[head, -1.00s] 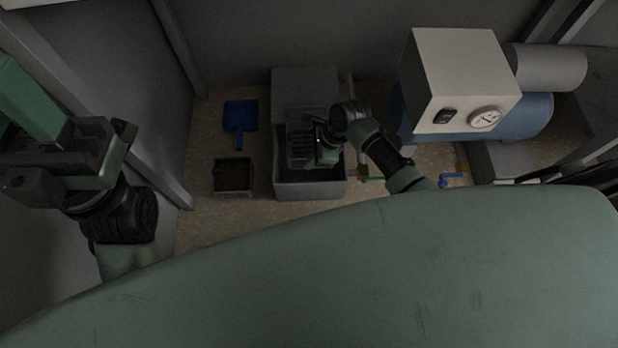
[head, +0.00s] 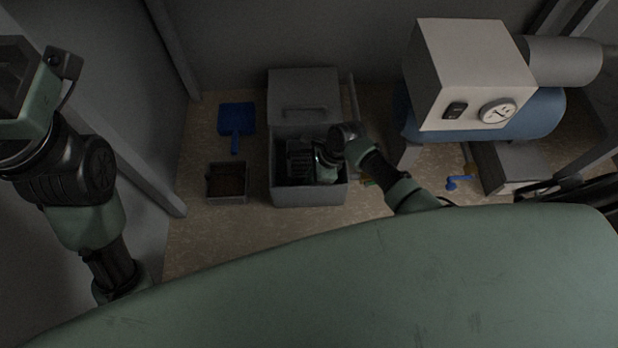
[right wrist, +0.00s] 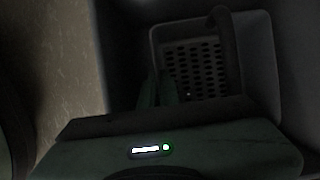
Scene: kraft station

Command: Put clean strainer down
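The strainer (right wrist: 190,62) shows in the right wrist view as a dark basket with a perforated floor and a curved dark bar at its right. In the head view it is a dark slatted shape (head: 298,156) inside the open grey box (head: 309,196), partly hidden by my right gripper (head: 322,168). My right gripper reaches down into the box. Its green fingers (right wrist: 157,90) are close together by the strainer's left edge; the dark hides whether they grip it. My left arm is at the far left, its gripper (head: 30,75) cut off by the frame edge.
Left of the box are a small dark tray (head: 228,198) and a blue dustpan (head: 236,120). The box's lid (head: 303,88) stands raised behind. A white box with a gauge (head: 470,80) sits on a blue tank (head: 545,112) at right. Blue valve handle (head: 458,182) nearby.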

